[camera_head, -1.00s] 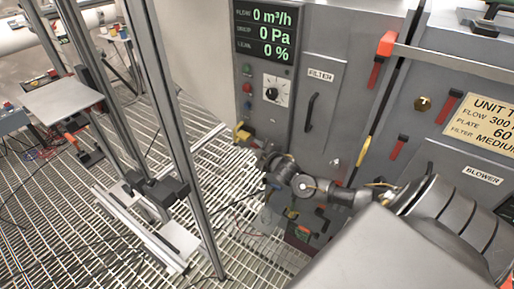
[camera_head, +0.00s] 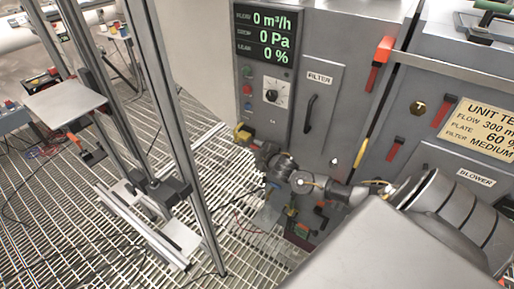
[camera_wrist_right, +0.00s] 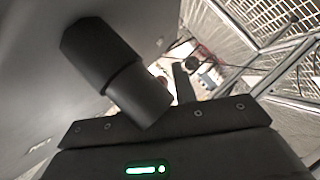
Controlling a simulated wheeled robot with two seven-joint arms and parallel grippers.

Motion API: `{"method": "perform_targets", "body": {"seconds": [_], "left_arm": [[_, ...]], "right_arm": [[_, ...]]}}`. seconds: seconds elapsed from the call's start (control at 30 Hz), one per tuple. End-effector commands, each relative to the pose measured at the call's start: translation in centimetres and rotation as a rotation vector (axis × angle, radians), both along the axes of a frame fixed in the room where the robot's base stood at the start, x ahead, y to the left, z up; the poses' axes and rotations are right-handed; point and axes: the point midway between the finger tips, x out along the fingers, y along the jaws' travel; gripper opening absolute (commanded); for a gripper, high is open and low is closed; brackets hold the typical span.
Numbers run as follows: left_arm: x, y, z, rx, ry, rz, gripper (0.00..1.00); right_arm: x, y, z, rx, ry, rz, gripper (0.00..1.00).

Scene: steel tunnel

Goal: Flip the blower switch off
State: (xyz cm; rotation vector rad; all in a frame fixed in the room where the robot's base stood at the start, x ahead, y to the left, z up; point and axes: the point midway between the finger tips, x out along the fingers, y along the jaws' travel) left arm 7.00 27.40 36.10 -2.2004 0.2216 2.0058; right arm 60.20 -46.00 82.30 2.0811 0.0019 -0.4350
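A grey cabinet carries a display (camera_head: 264,33) reading 0 m³/h, 0 Pa and 0 %. Below it are a black knob on a white dial (camera_head: 271,96) and a column of small green, blue and red buttons (camera_head: 247,88). A BLOWER label (camera_head: 476,177) is on the right housing; I cannot single out a blower switch. My right arm reaches left along the cabinet, and its gripper (camera_head: 262,153) is low, below the dial and apart from it. In the right wrist view, dark parts (camera_wrist_right: 118,75) lie against a grey surface; finger opening is unclear. My left gripper is out of view.
A FILTER door with a black handle (camera_head: 310,112) is right of the dial. Red-handled latches (camera_head: 380,62) stick out farther right. Upright metal posts (camera_head: 180,130) and a small grey table (camera_head: 63,101) stand at left on the grated floor (camera_head: 110,215).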

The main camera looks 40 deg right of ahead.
Motion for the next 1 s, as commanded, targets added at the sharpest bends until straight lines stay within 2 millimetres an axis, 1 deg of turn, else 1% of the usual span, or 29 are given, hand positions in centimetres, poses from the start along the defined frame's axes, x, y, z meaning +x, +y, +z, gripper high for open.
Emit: {"method": "perform_targets", "body": {"seconds": [0.03, 0.07, 0.1, 0.33, 0.47, 0.57, 0.8, 0.9, 1.0], "left_arm": [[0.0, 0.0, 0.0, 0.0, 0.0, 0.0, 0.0], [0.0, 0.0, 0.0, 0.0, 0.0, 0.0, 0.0], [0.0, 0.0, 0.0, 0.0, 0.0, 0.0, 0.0], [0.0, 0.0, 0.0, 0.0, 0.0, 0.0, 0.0], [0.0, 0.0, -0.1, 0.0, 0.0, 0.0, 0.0], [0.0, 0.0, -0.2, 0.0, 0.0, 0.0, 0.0], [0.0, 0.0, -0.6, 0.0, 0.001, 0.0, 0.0], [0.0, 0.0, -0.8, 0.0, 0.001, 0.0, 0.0], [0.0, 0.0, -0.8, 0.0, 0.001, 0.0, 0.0]], "right_arm": [[0.0, 0.0, 0.0, 0.0, -0.001, 0.0, 0.35], [0.0, 0.0, 0.0, 0.001, -0.001, -0.001, 0.39], [0.0, 0.0, 0.0, 0.001, -0.001, -0.001, 0.4], [0.0, 0.0, 0.1, 0.001, -0.003, -0.001, 0.4], [-0.8, 0.1, 0.3, 0.001, -0.003, 0.0, 0.4], [-2.3, 0.4, 0.7, 0.0, -0.001, 0.002, 0.4], [-6.8, 1.3, 2.0, 0.002, 0.0, 0.001, 0.4], [-8.3, 1.6, 2.6, 0.003, -0.001, 0.002, 0.4], [-9.4, 1.7, 2.9, 0.0, 0.0, 0.0, 0.4]]}}
